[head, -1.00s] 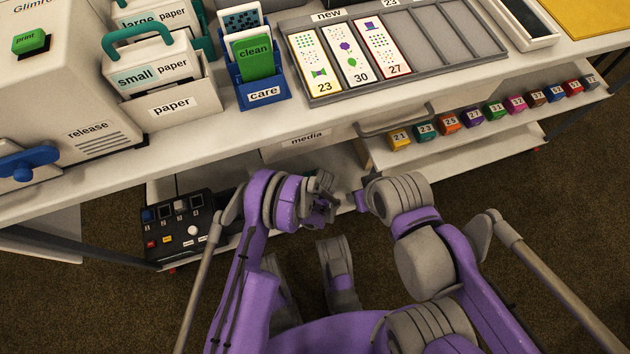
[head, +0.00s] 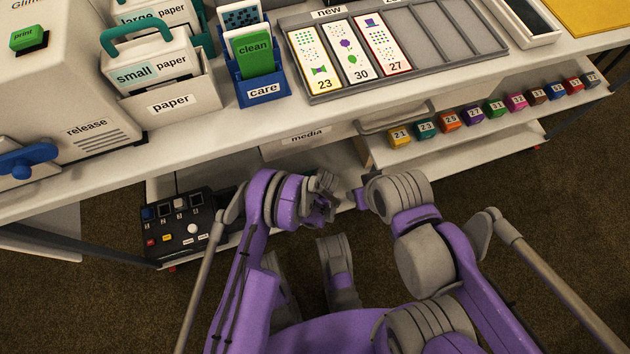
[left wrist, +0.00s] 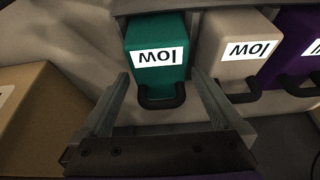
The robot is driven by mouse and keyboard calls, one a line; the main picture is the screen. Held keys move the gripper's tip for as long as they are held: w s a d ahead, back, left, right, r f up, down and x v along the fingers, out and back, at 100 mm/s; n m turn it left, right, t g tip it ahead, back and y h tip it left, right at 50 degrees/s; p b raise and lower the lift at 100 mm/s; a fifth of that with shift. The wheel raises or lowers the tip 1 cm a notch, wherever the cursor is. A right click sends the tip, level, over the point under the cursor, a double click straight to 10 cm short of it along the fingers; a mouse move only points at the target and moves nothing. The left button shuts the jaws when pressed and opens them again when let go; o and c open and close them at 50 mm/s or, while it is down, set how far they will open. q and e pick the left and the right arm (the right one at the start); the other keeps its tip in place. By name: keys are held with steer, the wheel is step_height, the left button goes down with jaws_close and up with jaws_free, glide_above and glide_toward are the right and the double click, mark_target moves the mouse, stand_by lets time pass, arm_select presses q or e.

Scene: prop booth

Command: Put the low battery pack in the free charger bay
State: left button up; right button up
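In the left wrist view a teal pack (left wrist: 156,75) with a black handle carries a label reading "low", upside down. A light grey pack (left wrist: 232,70) next to it also reads "low". A purple pack (left wrist: 292,50) is cut off at the right edge, its label only partly in view. My left gripper (left wrist: 160,88) is open, its fingers on either side of the teal pack's handle, not closed on it. In the head view my left gripper (head: 325,195) is under the table front. My right gripper (head: 358,198) is small there; its fingers are unclear.
A black unit (head: 182,228) with numbered slots and coloured buttons sits on the lower shelf at left; some slots look filled. The table (head: 240,125) overhangs that shelf. Numbered cubes (head: 474,114) line a shelf at right. A tan box (left wrist: 30,115) shows in the left wrist view.

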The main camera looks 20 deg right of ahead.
arm_select(q)
steer(key=p+v, duration=0.3)
steer(key=v, duration=0.7)
steer(key=shift+r, duration=0.4)
steer(key=shift+s, duration=0.2)
